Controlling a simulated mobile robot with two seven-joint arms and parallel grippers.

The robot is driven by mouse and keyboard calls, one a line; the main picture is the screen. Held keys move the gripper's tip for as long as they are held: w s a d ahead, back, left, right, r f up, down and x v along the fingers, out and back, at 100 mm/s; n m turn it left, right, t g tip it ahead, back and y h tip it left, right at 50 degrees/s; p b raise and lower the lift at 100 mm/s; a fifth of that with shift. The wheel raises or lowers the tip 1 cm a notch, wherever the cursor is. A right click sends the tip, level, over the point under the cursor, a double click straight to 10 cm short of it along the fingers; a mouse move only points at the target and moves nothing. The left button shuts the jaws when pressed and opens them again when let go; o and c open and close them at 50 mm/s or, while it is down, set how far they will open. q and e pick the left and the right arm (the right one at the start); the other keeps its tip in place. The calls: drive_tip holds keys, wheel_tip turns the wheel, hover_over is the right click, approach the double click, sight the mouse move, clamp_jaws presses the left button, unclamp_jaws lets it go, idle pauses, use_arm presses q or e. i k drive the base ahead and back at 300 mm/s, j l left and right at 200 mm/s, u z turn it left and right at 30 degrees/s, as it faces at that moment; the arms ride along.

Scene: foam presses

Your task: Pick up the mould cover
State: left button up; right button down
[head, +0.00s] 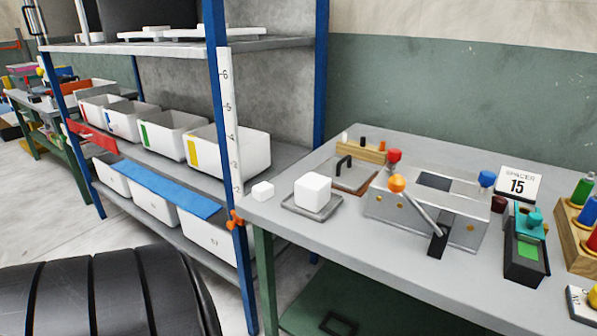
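A flat brownish plate with a black bar handle (352,178) lies near the back left of the grey table, and looks like the mould cover. It sits behind and left of a metal press box (424,208). The box has a dark square opening on top, red, orange and blue knobs, and a slanted lever at the front. Neither of my grippers shows in this view, so I cannot see whether they hold anything.
A white block (313,188) sits on a small grey tray, with a smaller white block (263,191) to its left. A card marked 15 (517,184), a teal-topped device (527,248) and a wooden bottle rack (578,232) stand right. A shelf post (222,130) rises left.

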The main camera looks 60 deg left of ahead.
sight(345, 174)
drive_tip(key=u, duration=1.55)
